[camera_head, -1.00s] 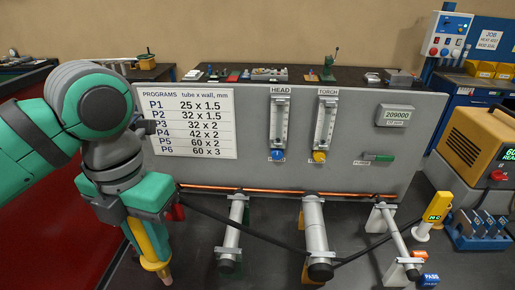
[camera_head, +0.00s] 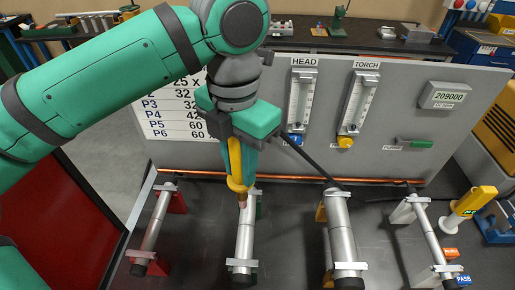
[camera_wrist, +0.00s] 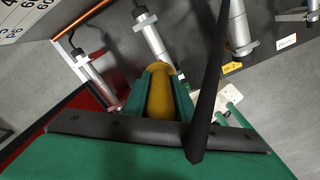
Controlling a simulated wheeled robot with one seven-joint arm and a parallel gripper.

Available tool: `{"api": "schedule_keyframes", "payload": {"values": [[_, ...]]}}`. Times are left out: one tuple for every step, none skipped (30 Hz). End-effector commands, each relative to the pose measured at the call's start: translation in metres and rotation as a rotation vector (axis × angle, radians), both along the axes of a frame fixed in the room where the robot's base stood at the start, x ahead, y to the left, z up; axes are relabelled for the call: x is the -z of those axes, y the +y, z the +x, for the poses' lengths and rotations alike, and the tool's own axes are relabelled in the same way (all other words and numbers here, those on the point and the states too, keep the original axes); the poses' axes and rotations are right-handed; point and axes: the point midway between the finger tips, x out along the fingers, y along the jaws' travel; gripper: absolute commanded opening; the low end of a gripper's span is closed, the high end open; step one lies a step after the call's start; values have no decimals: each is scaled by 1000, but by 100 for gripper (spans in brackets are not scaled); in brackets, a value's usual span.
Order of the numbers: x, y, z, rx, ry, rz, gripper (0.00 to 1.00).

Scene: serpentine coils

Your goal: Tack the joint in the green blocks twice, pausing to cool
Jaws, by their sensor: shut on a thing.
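My gripper (camera_head: 238,146) is shut on a yellow torch (camera_head: 235,163) with a copper-coloured nozzle pointing down. In the wrist view the torch (camera_wrist: 160,98) sits between my green fingers; its tip is hidden there. In the head view the tip appears at the upper part of the grey tube (camera_head: 244,240) in the green blocks (camera_head: 259,206). I cannot tell whether it touches. The joint itself is not clearly visible. A black cable runs from the torch area to the right.
Tubes stand in red blocks (camera_head: 177,202) to the left, yellow blocks (camera_head: 321,213) to the right and white blocks (camera_head: 403,212) farther right. Behind is a grey panel (camera_head: 420,135) with HEAD and TORCH flowmeters (camera_head: 357,103). A yellow NG post (camera_head: 470,202) stands at right.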

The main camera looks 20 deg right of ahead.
Motion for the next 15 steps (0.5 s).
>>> {"api": "schedule_keyframes", "payload": {"values": [[1, 0, 0, 0, 0, 0, 0], [1, 0, 0, 1, 0, 0, 0], [3, -1, 0, 2, 0, 0, 0], [4, -1, 0, 3, 1, -1, 0], [6, -2, 0, 5, 1, -1, 0], [9, -3, -1, 7, 2, -1, 0], [11, -3, -1, 8, 2, 0, 0], [14, -4, -1, 10, 3, -1, 0], [18, -5, -1, 13, 2, 0, 0], [21, -6, -2, 15, 1, -1, 0], [24, -8, -2, 19, 1, -1, 0], [28, -9, -2, 22, 2, -1, 0], [31, -10, -2, 24, 3, -2, 0], [34, -11, -2, 25, 3, -2, 0], [38, -11, -2, 25, 2, -1, 0]]}}
